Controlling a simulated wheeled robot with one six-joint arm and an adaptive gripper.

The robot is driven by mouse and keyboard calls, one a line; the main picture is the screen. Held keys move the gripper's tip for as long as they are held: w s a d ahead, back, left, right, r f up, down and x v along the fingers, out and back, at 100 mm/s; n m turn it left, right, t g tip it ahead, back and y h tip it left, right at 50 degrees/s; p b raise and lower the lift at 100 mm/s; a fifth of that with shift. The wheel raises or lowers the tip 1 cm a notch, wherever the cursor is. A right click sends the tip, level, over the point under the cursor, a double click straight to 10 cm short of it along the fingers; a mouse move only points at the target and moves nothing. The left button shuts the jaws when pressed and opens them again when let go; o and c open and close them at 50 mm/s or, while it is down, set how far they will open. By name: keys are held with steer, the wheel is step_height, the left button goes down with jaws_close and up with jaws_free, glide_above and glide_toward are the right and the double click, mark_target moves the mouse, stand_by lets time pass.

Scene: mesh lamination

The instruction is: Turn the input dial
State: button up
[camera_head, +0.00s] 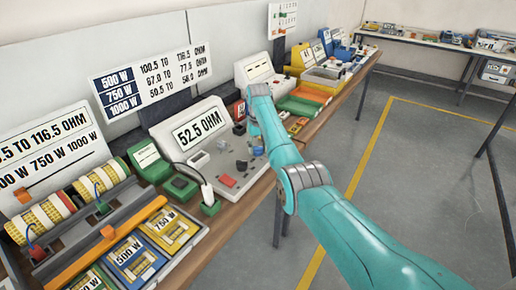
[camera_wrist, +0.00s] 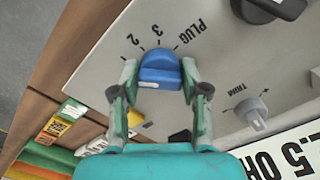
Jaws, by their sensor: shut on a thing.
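The input dial is a blue knob (camera_wrist: 160,68) on a light grey panel (camera_wrist: 105,60) in the wrist view. Marks 2, 3 and PLUG are printed around it. My gripper (camera_wrist: 158,78) has a finger on each side of the knob and is shut on it. In the head view the meter (camera_head: 190,118) reads 52.5 OHM.
A grey trim knob (camera_wrist: 252,110) stands beside my gripper, and a black knob (camera_wrist: 268,10) is at the top right. The floor at right is clear.

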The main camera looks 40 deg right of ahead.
mark_target(258, 147)
steer(key=o, duration=1.1)
steer(key=shift+r, duration=0.1)
step_height(258, 147, up, 12)
stand_by(0.4)
